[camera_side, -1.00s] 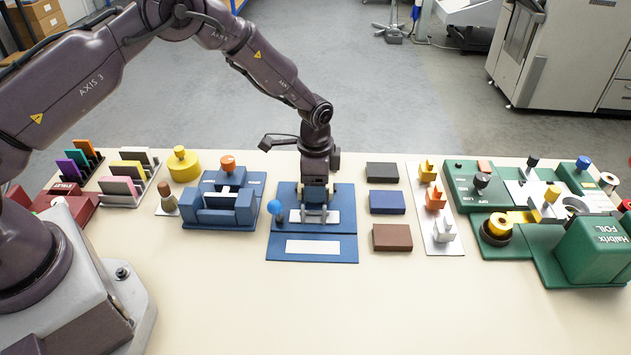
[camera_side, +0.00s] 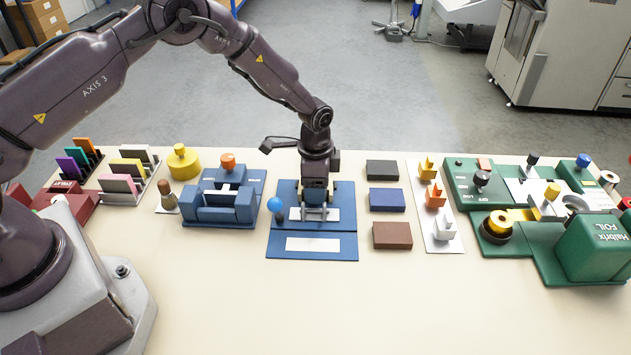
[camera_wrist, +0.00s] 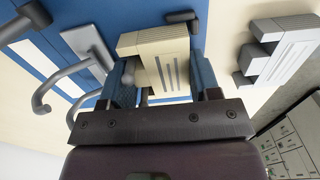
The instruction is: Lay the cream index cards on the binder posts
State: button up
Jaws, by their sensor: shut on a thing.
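My gripper (camera_side: 316,212) is over the blue board (camera_side: 340,254) near the middle of the table. In the wrist view its two blue-grey fingers are shut on a cream block-like stack (camera_wrist: 150,42), which I take to be the cream index cards. The stack has layered edges and grey stripes. In the side view the gripper largely hides the stack. The board carries white strips (camera_side: 320,244) and a blue ball knob (camera_side: 275,204). Grey bent rods (camera_wrist: 40,98) show beside the board in the wrist view; I cannot tell whether these are the binder posts, nor whether the stack touches the board.
A blue clamp-like fixture (camera_side: 215,208) stands left of the board. Three flat blocks, dark, blue (camera_side: 387,200) and brown, lie to its right. Card racks (camera_side: 130,185) stand at far left, and a green foil machine (camera_side: 595,250) at far right. The front table is clear.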

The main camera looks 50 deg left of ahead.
jog(key=o, duration=0.6)
notch_tip(320, 180, up, 11)
jog(key=shift+f, duration=0.1)
dwell(0.8)
jog(key=s+a+r+n+t, duration=0.1)
jog(key=s+r+n+t, duration=0.1)
jog(key=s+r, duration=0.5)
jog(key=s+a+r+n+t, duration=0.1)
jog(key=s+r+n, duration=0.3)
jog(key=s+r, duration=0.4)
jog(key=s+r+n+t, duration=0.2)
jog(key=s+r, duration=0.6)
jog(key=s, duration=0.6)
jog(key=shift+s+a+r+n+t, duration=0.1)
jog(key=shift+a+r+n+t, duration=0.15)
jog(key=shift+a+n, duration=0.2)
